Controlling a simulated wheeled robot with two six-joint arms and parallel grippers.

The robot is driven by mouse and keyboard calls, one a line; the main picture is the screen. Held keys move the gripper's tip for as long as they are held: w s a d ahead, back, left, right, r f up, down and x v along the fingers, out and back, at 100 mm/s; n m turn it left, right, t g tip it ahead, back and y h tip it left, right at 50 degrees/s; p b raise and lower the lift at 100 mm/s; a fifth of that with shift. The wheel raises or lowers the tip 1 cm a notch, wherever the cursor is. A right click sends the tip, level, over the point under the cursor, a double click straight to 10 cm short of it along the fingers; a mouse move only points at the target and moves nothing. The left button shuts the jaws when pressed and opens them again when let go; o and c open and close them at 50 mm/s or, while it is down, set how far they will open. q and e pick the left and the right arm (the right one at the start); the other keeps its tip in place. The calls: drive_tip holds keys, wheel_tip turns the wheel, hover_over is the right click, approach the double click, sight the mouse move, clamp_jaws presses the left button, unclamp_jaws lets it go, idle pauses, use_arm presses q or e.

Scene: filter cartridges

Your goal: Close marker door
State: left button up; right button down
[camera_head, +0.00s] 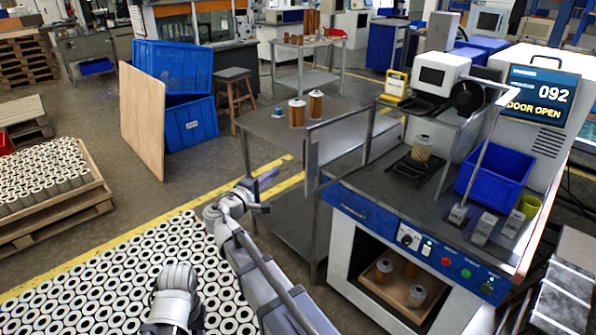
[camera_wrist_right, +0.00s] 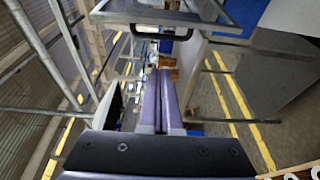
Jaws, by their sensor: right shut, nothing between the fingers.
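The marker (camera_head: 400,190) is a bench machine whose display (camera_head: 540,95) reads "092 DOOR OPEN". Its door (camera_head: 312,160), a clear panel in a grey frame, stands swung out at the left side of the work area. A filter cartridge (camera_head: 422,148) stands on a black fixture inside. My right gripper (camera_head: 268,175) is left of the door, apart from it, with its fingers shut and empty. In the right wrist view, the shut fingers (camera_wrist_right: 160,85) point toward a grey frame with a black handle (camera_wrist_right: 160,31), likely the door.
A grey table (camera_head: 270,130) with two filter cartridges stands behind the door. A blue bin (camera_head: 495,170) and several grey blocks sit on the marker's right side. A lower bay (camera_head: 375,290) holds cartridges in a tray. Many cartridges fill the lower left foreground.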

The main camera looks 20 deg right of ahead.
drive_tip(key=x, duration=1)
drive_tip(key=s, duration=0.1)
drive_tip(key=s+d, duration=0.1)
drive_tip(key=s, duration=0.1)
drive_tip(key=shift+s+r, duration=0.15)
drive_tip(key=shift+s, duration=0.2)
